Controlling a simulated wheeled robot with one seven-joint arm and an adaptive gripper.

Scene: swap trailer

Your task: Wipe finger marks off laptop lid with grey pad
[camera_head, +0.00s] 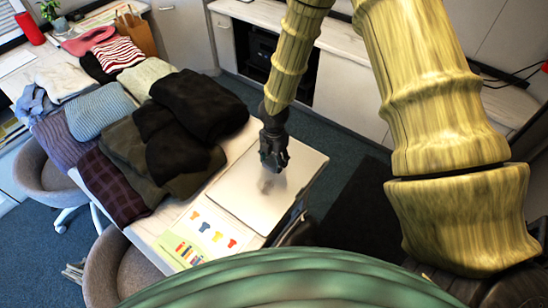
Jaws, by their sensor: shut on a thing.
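The closed silver laptop lid (240,207) lies flat at the right end of the white table. My gripper (273,160) points down over the lid's upper middle part. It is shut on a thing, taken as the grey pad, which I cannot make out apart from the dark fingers. A dark smudgy patch (268,184) shows on the lid just below the fingertips. I cannot tell whether it is finger marks, a reflection or a shadow, nor whether the pad touches the lid.
Folded clothes, including a black pile (195,105), crowd the table left of the laptop. A sheet with coloured shirt pictures (210,232) lies beside its near-left edge. Dark floor lies to the right.

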